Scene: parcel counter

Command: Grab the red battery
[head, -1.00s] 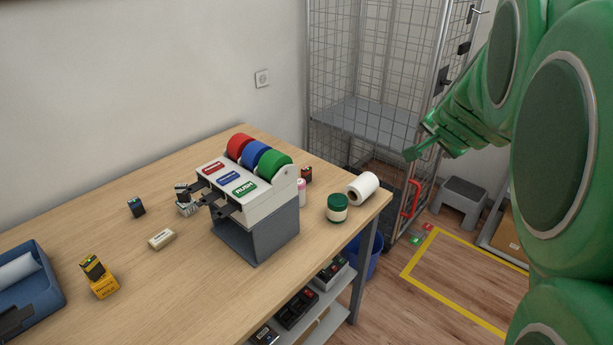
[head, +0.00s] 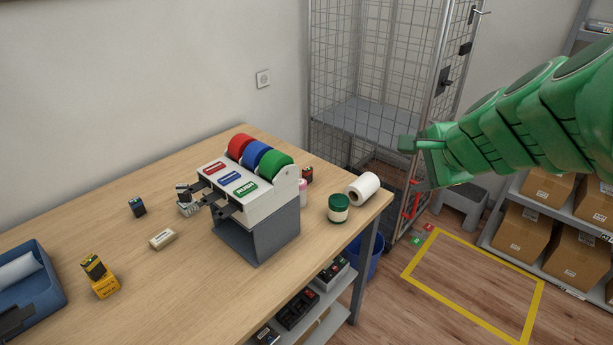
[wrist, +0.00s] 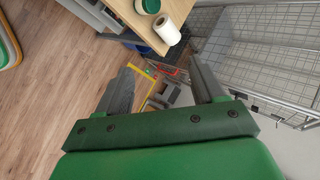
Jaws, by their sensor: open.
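A small dark block with red on it (head: 307,174), which looks like the red battery, stands on the table behind the label dispenser, partly hidden by it. A small red piece (head: 428,227) also lies on the floor by the cage; I cannot tell what it is. My gripper (head: 412,162) is in front of the wire cage, right of the table and well away from the dark block. In the wrist view my gripper (wrist: 162,78) is open, with nothing between its fingers.
The dispenser (head: 267,235), a green-lidded jar (head: 338,209) and a white roll (head: 363,188) crowd the table's right end. A blue bin (head: 368,262) is beside the table. The yellow-outlined floor (head: 475,285) is clear.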

